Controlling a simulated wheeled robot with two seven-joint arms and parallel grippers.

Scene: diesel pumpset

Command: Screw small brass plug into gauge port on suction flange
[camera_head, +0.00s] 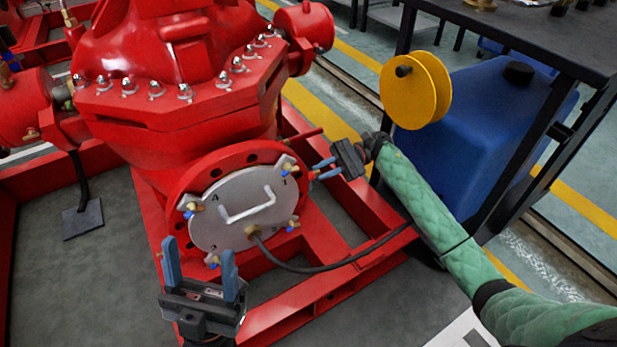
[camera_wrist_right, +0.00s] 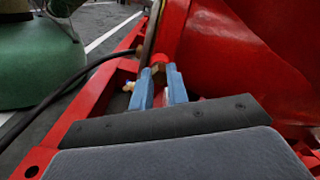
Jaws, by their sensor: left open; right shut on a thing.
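The suction flange (camera_head: 178,185) is a red ring on the pump's front, covered by a grey plate (camera_head: 215,235) with a white handle and clamped around its edge. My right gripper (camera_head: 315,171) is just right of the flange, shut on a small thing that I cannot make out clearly. In the right wrist view its blue fingers (camera_wrist_right: 163,80) are close together, with a red round part (camera_wrist_right: 159,62) showing at their tips. I cannot clearly pick out the brass plug or the gauge port. My left gripper (camera_head: 200,258) is open and empty, in front of the plate's lower left edge.
A black hose (camera_head: 330,266) runs from the plate over the red base frame (camera_head: 300,315). A yellow reel (camera_head: 428,90) and a blue tank (camera_head: 470,130) stand behind my right arm, beside a dark table (camera_head: 550,40). Floor inside the frame at left is mostly clear.

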